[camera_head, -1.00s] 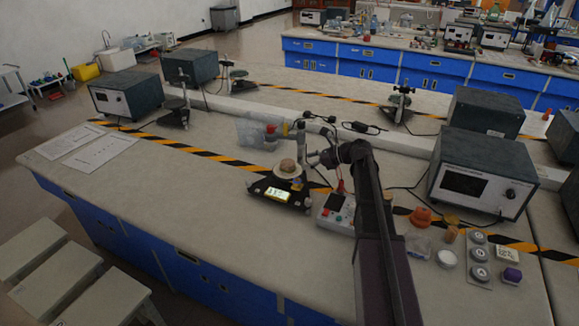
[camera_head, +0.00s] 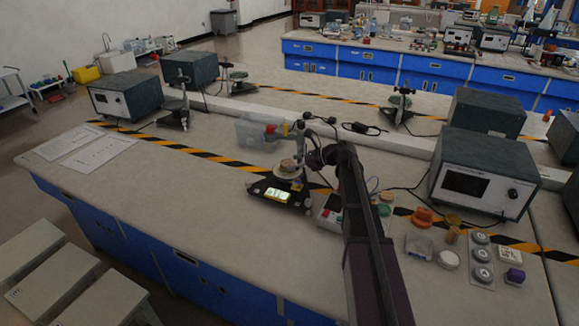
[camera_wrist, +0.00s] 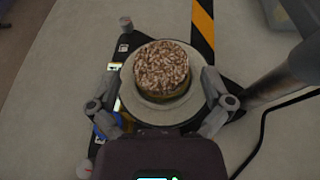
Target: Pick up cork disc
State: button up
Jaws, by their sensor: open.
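The cork disc (camera_wrist: 162,67) is round with a speckled brown top. It rests on the pale round pan (camera_wrist: 135,98) of a dark balance, and shows small in the head view (camera_head: 288,164). In the head view my gripper (camera_head: 300,160) is at the pan, partly hidden by my arm.
A clear plastic box (camera_head: 251,133) stands behind the balance. A small instrument (camera_head: 328,217) is right of it, partly behind my arm. Jars, weights and a grey meter (camera_head: 483,180) crowd the right side.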

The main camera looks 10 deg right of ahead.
aim_at(293, 163)
jog(key=shift+c, duration=0.2)
jog(key=c, duration=0.7)
jog(key=shift+r, duration=0.15)
notch_tip(293, 163, up, 3)
jog(key=p, duration=0.3)
jog(key=shift+r+p, duration=0.2)
jog(key=shift+p, duration=0.15)
jog(key=s, duration=0.5)
jog(key=s+r+p, duration=0.1)
jog(key=s, duration=1)
jog(key=shift+d+r, duration=0.1)
jog(key=shift+r, duration=0.05)
